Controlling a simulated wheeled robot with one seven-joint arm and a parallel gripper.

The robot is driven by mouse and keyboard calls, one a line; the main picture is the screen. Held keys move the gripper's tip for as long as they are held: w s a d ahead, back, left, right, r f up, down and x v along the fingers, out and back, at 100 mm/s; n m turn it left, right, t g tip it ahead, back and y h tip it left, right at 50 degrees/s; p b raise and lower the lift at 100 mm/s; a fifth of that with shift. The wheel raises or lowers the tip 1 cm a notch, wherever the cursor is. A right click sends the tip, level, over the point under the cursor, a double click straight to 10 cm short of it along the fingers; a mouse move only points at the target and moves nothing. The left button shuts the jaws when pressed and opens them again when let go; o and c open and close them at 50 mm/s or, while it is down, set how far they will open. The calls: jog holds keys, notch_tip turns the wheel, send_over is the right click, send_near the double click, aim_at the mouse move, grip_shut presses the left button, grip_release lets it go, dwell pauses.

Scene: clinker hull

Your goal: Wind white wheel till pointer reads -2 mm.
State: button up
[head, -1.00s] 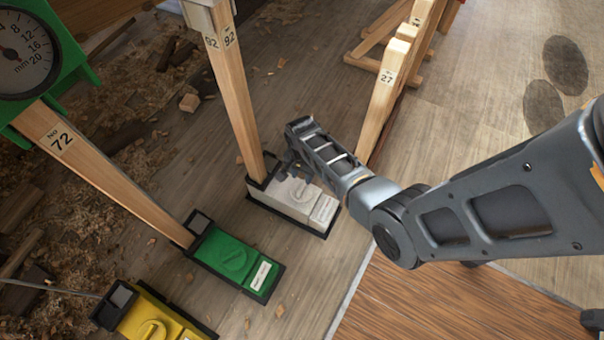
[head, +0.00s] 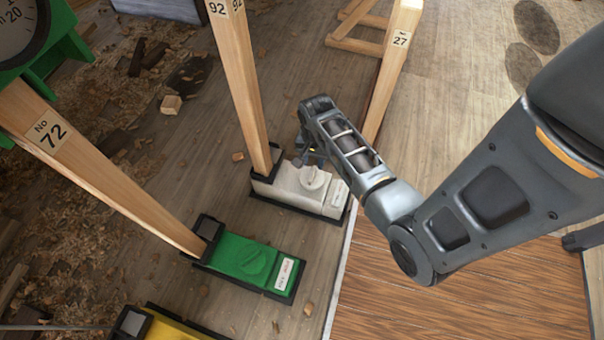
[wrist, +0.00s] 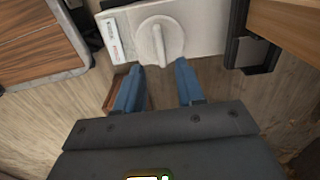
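The white wheel (head: 314,180) is a round knob with a raised bar across it. It sits on top of a white box (head: 285,191) at the foot of the wooden post numbered 92 (head: 243,85). In the wrist view the white wheel (wrist: 160,42) lies just beyond my fingertips, its bar nearly upright in the picture. My gripper (wrist: 160,72) has two blue fingers spread apart with nothing between them. In the head view my gripper (head: 313,157) is partly hidden by my forearm, close beside the wheel. The pointer and dial of post 92 are out of view.
A green box with a green wheel (head: 244,259) and a yellow box (head: 165,325) stand nearby. A green-framed dial (head: 15,30) is cut off at top left, above post 72 (head: 95,165). Post 27 (head: 392,75) rises behind my arm. Shavings litter the floor at left.

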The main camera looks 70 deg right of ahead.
aim_at(313, 173)
notch_tip(313, 173, down, 7)
jog(key=b, duration=0.3)
jog(key=shift+f+b, duration=0.2)
jog(key=shift+b, duration=0.1)
jog(key=shift+c, duration=0.4)
grip_shut()
